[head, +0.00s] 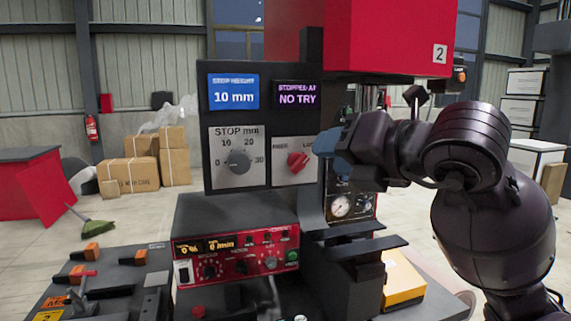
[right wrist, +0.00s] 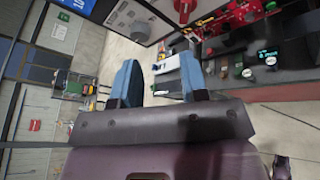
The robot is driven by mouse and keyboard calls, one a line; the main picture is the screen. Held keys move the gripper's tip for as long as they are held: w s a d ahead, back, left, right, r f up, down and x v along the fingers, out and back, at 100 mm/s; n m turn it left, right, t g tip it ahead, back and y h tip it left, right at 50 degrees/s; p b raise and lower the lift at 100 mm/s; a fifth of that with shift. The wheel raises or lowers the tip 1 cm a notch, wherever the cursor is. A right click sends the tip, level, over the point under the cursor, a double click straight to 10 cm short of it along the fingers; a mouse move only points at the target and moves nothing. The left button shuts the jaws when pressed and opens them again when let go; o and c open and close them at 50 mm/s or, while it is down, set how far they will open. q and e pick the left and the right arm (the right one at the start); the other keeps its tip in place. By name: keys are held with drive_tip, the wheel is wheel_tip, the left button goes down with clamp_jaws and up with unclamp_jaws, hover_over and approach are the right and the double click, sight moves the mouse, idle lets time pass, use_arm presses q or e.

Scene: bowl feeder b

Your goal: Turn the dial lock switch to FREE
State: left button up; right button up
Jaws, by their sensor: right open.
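The dial lock switch is a red knob (head: 297,160) on a pale plate labelled FREE at left and, partly covered, LOCK at right. Its pointer seems to tilt up and right, toward the LOCK side. In the right wrist view the red knob (right wrist: 186,8) shows at the top edge, beyond the fingertips. My right gripper (head: 332,146) has blue fingers and hovers just right of the knob, apart from it, covering the plate's right edge. The right wrist view shows the gripper (right wrist: 160,72) open with nothing between its fingers. My left gripper is in neither view.
A grey STOP mm dial (head: 238,162) sits left of the switch, below a blue 10 mm display (head: 234,92). A red control box (head: 238,243) juts out below. A red machine housing (head: 390,35) overhangs above. A gauge (head: 341,206) is below the gripper.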

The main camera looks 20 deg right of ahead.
sight(302, 165)
drive_tip(key=w+f+m, duration=0.1)
drive_tip(key=w, duration=0.2)
drive_tip(key=w+f+h, duration=0.1)
drive_tip(key=w, duration=0.2)
drive_tip(key=w+a+f+m, duration=0.1)
drive_tip(key=w+f, duration=0.1)
drive_tip(key=w, duration=0.2)
drive_tip(key=shift+a+m+p, duration=0.1)
drive_tip(key=shift+m+p, duration=0.2)
drive_tip(key=shift+s, duration=0.1)
clamp_jaws()
